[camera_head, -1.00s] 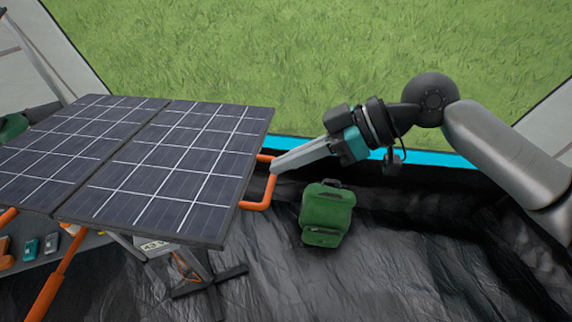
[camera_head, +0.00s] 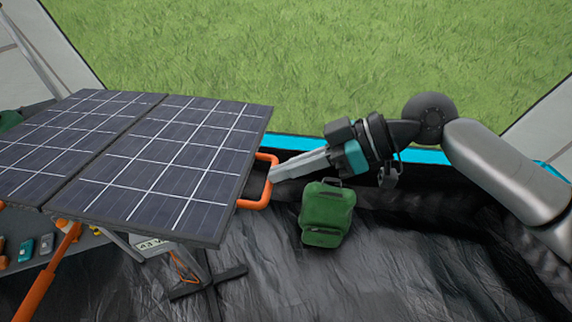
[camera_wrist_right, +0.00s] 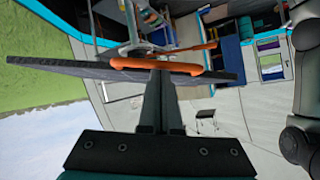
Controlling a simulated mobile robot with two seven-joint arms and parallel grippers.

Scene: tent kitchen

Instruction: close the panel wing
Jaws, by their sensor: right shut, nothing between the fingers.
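The solar panel has two dark gridded halves. The right half, the wing (camera_head: 178,160), lies nearly flat and unfolded beside the left half (camera_head: 62,135) in the head view. An orange handle (camera_head: 258,204) sticks out from the wing's right edge. My right gripper (camera_head: 273,174) reaches in from the right, its shut, empty fingers ending at this handle. In the right wrist view, the wing (camera_wrist_right: 75,69) shows edge-on, with the handle (camera_wrist_right: 190,68) across the tips of my right gripper (camera_wrist_right: 160,75). Whether they touch I cannot tell. My left gripper is not in view.
A green backpack (camera_head: 326,213) stands on the black floor sheet below my right gripper. Orange struts (camera_head: 50,270) and a dark stand foot (camera_head: 205,285) are under the panel. Small items lie on a grey surface at lower left. The floor at lower right is clear.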

